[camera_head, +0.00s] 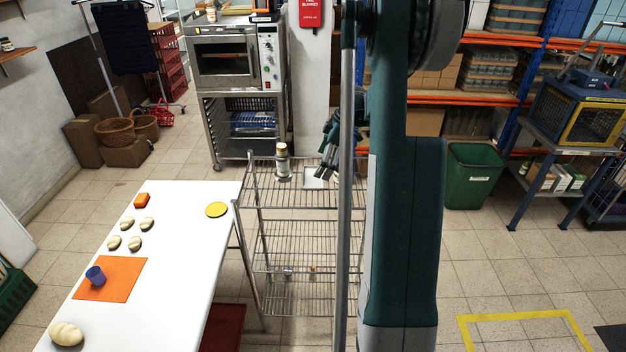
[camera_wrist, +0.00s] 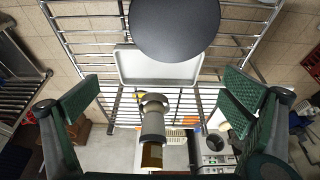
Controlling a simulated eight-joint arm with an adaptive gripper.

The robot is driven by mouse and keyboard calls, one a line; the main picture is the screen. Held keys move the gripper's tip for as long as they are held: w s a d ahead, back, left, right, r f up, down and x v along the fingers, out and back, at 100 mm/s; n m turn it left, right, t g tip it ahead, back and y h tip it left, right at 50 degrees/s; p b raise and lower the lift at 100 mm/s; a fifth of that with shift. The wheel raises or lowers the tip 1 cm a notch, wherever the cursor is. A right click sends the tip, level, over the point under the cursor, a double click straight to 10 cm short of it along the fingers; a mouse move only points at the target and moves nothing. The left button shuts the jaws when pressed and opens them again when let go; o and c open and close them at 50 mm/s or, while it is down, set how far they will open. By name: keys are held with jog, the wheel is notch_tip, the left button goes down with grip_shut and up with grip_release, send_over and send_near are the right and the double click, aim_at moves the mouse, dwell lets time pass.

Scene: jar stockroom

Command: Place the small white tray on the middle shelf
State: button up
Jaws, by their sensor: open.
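The small white tray (camera_head: 313,181) lies on the top shelf of the wire rack, just below my gripper (camera_head: 325,163) in the head view. The wrist view shows the tray (camera_wrist: 128,66) beyond my spread fingers (camera_wrist: 160,97), apart from them. A dark round disc (camera_wrist: 175,28) hides part of the tray there; I cannot tell what it is. My gripper is open, with nothing between the fingers. The middle shelf (camera_head: 290,238) is a wire shelf below the top one and its visible part looks bare. My arm hides the rack's right side.
A jar (camera_head: 283,166) with a brownish lid stands on the top shelf left of the tray; the wrist view shows it close by (camera_wrist: 153,123). Small items stand low in the rack. A white table (camera_head: 185,265) adjoins the rack's left side. An oven (camera_head: 225,62) stands behind.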

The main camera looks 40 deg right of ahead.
aim_at(312, 179)
jog(key=shift+p+x, duration=0.3)
jog(key=shift+x, duration=2.3)
jog(key=shift+w, duration=0.15)
jog(key=shift+r, duration=0.15)
jog(key=c, duration=2)
grip_shut()
